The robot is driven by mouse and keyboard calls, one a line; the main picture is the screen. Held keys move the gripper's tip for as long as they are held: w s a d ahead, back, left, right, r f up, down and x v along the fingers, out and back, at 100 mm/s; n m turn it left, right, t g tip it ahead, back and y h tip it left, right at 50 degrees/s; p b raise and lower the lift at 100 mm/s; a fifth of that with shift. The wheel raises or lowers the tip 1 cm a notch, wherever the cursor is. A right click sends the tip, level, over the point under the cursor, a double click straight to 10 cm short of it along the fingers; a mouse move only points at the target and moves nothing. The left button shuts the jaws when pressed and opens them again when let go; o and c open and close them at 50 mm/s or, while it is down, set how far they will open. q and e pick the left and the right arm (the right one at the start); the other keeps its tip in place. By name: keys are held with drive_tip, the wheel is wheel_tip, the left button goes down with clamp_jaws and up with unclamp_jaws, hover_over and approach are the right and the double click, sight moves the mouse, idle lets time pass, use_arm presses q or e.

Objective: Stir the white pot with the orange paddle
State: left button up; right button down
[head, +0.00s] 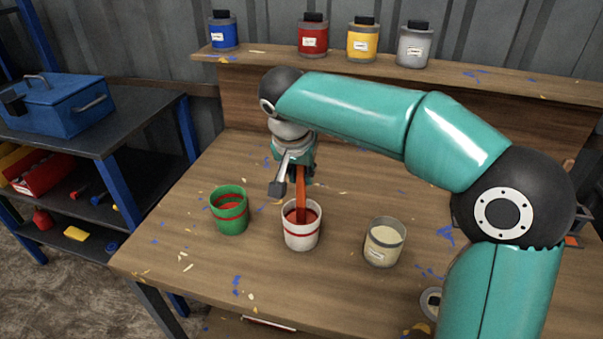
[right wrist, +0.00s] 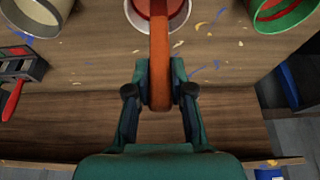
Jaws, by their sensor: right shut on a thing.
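The white pot (head: 301,238) with a red band stands upright on the wooden table and holds red paint. The orange paddle (head: 301,195) stands nearly upright, its lower end inside the pot. My right gripper (head: 302,175) is above the pot and shut on the paddle's upper part. In the right wrist view the gripper (right wrist: 160,95) closes around the orange paddle (right wrist: 159,50), which reaches into the white pot (right wrist: 138,15) at the top edge. The paddle's tip is hidden in the paint. My left gripper is not in view.
A green pot (head: 230,222) stands left of the white pot, and a cream pot (head: 384,253) stands to its right. Several paint jars (head: 312,40) line the back shelf. A blue toolbox (head: 65,105) sits on the side shelf. The table's front left is clear except for paint flecks.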

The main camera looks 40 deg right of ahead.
drive_tip(key=shift+r+p, duration=3.35)
drive_tip(key=shift+r, duration=1)
wheel_tip(320, 180, up, 5)
drive_tip(key=p, duration=0.4)
